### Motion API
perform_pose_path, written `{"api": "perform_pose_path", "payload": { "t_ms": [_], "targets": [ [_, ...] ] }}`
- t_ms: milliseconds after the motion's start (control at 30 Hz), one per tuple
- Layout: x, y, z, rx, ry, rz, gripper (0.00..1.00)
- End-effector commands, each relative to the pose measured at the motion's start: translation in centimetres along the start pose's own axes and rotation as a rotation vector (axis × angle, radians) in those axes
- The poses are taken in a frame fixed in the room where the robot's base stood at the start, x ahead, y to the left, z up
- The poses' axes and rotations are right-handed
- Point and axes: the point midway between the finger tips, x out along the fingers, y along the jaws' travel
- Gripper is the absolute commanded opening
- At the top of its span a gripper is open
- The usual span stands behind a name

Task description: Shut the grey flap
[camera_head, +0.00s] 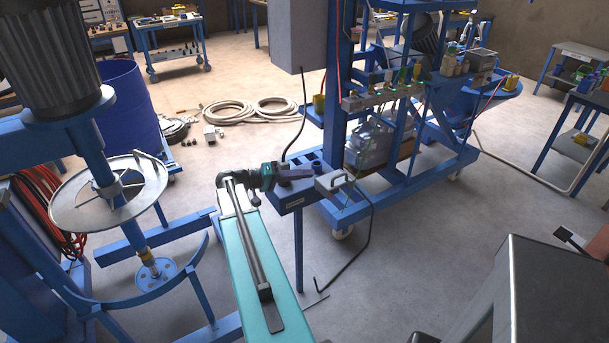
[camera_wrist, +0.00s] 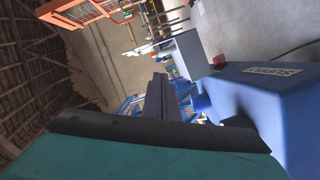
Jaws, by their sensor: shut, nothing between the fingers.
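A grey flap (camera_head: 333,182) with a dark handle shows at the right end of a narrow blue stand in the head view. It looks raised at an angle from the stand, but how far open it is I cannot tell. In the wrist view a light grey panel (camera_wrist: 190,55), likely the same flap, stands beyond the blue housing (camera_wrist: 275,105). My gripper (camera_head: 308,172) is over the stand, just left of the flap, with its fingers shut and empty. The fingers (camera_wrist: 160,97) point toward the panel's left side in the wrist view. Contact with the flap cannot be made out.
A blue frame trolley (camera_head: 395,180) with bottles and canisters stands right behind the flap. A dark cable (camera_head: 371,215) hangs beside the stand. A mixer with a round metal ring (camera_head: 108,193) is at left.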

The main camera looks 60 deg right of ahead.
Motion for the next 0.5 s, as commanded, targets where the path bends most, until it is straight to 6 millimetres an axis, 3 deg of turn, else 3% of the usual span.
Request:
{"api": "perform_pose_path", "payload": {
  "t_ms": [500],
  "targets": [
    [6.8,0.2,-0.1,-0.001,-0.002,0.0,0.0]
  ]
}}
